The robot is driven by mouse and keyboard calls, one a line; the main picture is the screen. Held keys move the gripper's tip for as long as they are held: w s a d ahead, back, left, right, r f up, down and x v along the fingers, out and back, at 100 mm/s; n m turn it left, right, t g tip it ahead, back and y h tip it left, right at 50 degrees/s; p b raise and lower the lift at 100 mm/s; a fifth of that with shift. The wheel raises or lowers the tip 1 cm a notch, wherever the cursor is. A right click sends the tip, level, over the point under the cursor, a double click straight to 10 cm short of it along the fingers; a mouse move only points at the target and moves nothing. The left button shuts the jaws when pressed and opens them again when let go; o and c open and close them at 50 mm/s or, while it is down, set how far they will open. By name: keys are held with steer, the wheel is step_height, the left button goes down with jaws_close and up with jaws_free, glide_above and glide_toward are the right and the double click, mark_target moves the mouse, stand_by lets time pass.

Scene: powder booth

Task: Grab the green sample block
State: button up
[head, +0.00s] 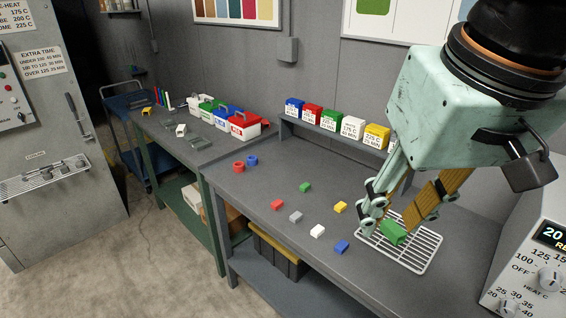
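A green block (393,233) sits between the fingertips of my gripper (394,222), at the right of the workbench. The fingers meet its two sides, and it looks held over the wire rack (428,262). Whether its underside touches the rack cannot be told. A second, smaller-looking green block (305,187) lies loose on the bench, to the left of my gripper and well apart from it.
Loose red (277,204), grey (296,217), white (317,231), blue (341,247) and yellow (340,207) blocks lie left of the rack. Labelled coloured boxes (352,127) line the back shelf. A control unit (535,262) stands at right. The bench's left front is clear.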

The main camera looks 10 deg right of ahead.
steer(key=w+r+m+g+p, duration=0.1)
steer(key=w+r+m, duration=0.15)
steer(key=w, duration=1.55)
steer(key=m+g+p, duration=0.3)
steer(key=m, duration=0.4)
glide_above(306, 185)
step_height(306, 185, down, 29)
steer(key=shift+f, duration=0.15)
steer(key=shift+f, duration=0.1)
steer(key=shift+f+b, duration=0.45)
steer(key=shift+f, duration=3.75)
